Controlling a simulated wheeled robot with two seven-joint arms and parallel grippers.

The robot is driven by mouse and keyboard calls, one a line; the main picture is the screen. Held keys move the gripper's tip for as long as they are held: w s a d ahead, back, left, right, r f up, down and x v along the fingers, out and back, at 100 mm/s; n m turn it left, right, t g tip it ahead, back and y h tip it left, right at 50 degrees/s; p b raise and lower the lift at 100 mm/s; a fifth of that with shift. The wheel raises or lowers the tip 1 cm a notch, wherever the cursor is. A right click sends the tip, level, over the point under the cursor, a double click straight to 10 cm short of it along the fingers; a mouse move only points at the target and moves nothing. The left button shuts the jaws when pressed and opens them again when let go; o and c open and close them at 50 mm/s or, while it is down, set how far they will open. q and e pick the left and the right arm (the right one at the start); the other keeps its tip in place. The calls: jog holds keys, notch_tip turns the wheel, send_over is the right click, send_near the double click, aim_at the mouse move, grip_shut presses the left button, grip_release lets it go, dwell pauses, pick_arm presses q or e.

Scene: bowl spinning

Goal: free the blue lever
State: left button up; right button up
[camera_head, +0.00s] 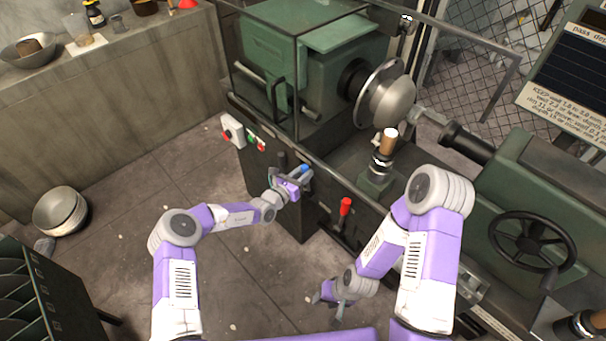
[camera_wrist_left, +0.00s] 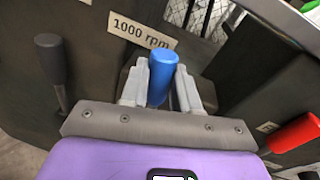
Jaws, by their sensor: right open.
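The blue lever (camera_head: 304,168) stands on the front of the green and dark machine. My left gripper (camera_head: 294,179) is at it, and in the left wrist view the blue lever (camera_wrist_left: 162,76) stands between the two grey fingers (camera_wrist_left: 164,92). The fingers lie close against both sides of its handle and look shut on it. The handle's lower end is hidden by the gripper. My right gripper (camera_head: 330,302) is open and empty, low over the floor, apart from the levers.
A red lever (camera_head: 345,207) stands right of the blue one; it also shows in the left wrist view (camera_wrist_left: 296,133). A black lever (camera_wrist_left: 52,70) stands to the left. A "1000 rpm" label (camera_wrist_left: 143,32) is behind the blue lever. A black handwheel (camera_head: 532,242) is at right.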

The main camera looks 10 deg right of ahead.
pick_arm(q)
jog(key=shift+o, duration=0.6)
jog(key=shift+s+a, duration=0.2)
jog(key=p+v, duration=0.2)
jog(key=v, duration=0.5)
jog(key=shift+p, duration=0.4)
pick_arm(e)
jog(key=shift+r, duration=1.4)
